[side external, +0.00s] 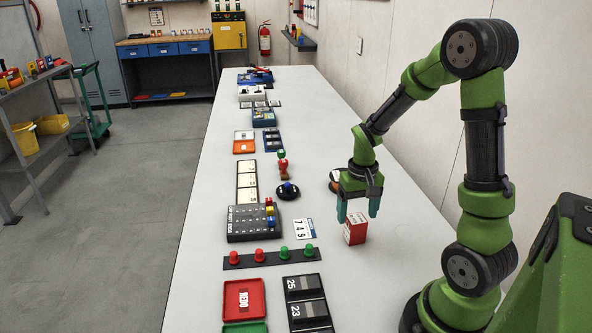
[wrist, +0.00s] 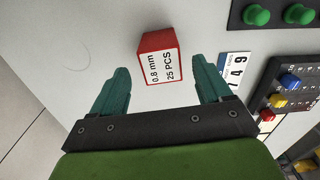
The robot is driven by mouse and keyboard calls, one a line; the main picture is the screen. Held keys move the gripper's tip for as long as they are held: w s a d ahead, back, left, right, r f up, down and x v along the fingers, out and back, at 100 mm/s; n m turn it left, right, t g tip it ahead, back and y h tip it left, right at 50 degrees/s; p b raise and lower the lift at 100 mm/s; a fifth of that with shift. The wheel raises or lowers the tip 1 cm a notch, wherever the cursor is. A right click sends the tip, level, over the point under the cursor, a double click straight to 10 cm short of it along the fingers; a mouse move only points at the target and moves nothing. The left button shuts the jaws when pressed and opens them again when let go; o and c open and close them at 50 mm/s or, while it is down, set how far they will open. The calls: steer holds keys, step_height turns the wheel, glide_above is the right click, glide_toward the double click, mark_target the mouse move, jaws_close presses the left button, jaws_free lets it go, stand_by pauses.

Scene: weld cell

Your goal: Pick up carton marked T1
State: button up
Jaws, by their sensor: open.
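A small red carton with a white label (side external: 355,229) stands on the table below my gripper in the side view. In the wrist view the carton (wrist: 160,68) sits at the gap between the fingertips, with its label reading "0.8 mm 25 PCS". I cannot read a T1 mark on it in either view. My gripper (side external: 357,209) is open and points down, with its teal fingers just above the carton. In the wrist view the gripper (wrist: 160,66) has one finger on each side of the carton, and a gap shows on both sides.
A card reading 749 (side external: 303,228) lies left of the carton. A strip with red and green buttons (side external: 271,257) and a grey block with coloured pegs (side external: 250,222) are further left. The table right of the carton is clear.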

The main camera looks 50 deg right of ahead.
mark_target(357, 218)
steer(key=f, duration=0.5)
steer(key=shift+s+a, duration=0.1)
steer(key=shift+a, duration=0.15)
steer(key=c, duration=1.1)
